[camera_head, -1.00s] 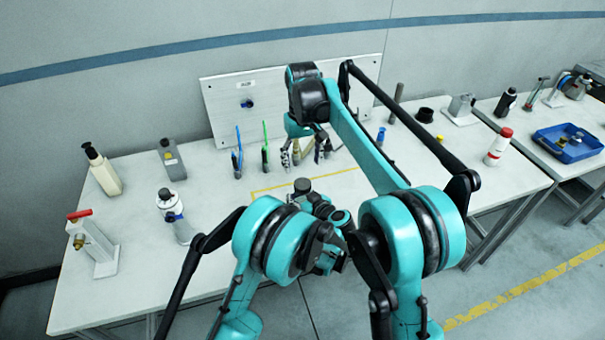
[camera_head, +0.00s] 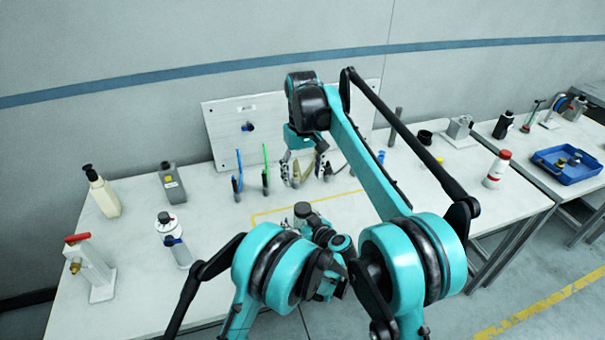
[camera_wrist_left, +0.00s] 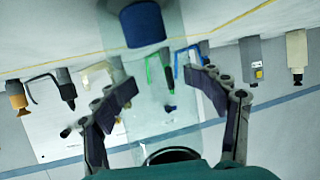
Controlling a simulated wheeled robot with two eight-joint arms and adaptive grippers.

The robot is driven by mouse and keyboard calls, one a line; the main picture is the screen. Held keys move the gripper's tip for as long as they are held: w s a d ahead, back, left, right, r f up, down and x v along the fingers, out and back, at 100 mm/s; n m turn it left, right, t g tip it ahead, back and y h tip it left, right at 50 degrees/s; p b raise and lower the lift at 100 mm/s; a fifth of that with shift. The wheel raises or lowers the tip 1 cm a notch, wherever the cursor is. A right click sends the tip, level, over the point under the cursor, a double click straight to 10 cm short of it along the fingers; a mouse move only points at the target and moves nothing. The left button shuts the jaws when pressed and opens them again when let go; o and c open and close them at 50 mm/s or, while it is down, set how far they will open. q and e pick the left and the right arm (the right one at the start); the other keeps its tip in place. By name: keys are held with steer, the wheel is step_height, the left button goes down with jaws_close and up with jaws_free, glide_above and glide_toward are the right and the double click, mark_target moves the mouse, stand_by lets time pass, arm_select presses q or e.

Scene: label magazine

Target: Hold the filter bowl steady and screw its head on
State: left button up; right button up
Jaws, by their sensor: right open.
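In the left wrist view, a clear, see-through shape, seemingly the filter bowl (camera_wrist_left: 150,65), with a blue cylinder (camera_wrist_left: 143,24) in or behind it, stands between the finger pads of my left gripper (camera_wrist_left: 162,80). The pads are apart, and I cannot tell whether they touch it. In the head view my left gripper is hidden behind my own arm. My right gripper (camera_head: 304,170) is open over the back of the table, by the row of upright items. A beige item (camera_head: 303,168) shows between its fingers; I cannot tell whether it is touched. I cannot make out the filter head.
A blue-handled item (camera_head: 237,172) and a green-handled item (camera_head: 265,172) stand left of my right gripper, before a pale board (camera_head: 222,130). Bottles and a red-topped fixture (camera_head: 95,262) stand at the left.

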mark_target(303, 224)
arm_select(q)
steer(key=shift+s+d, duration=0.1)
steer(key=v, duration=1.2)
steer(key=shift+r, duration=0.1)
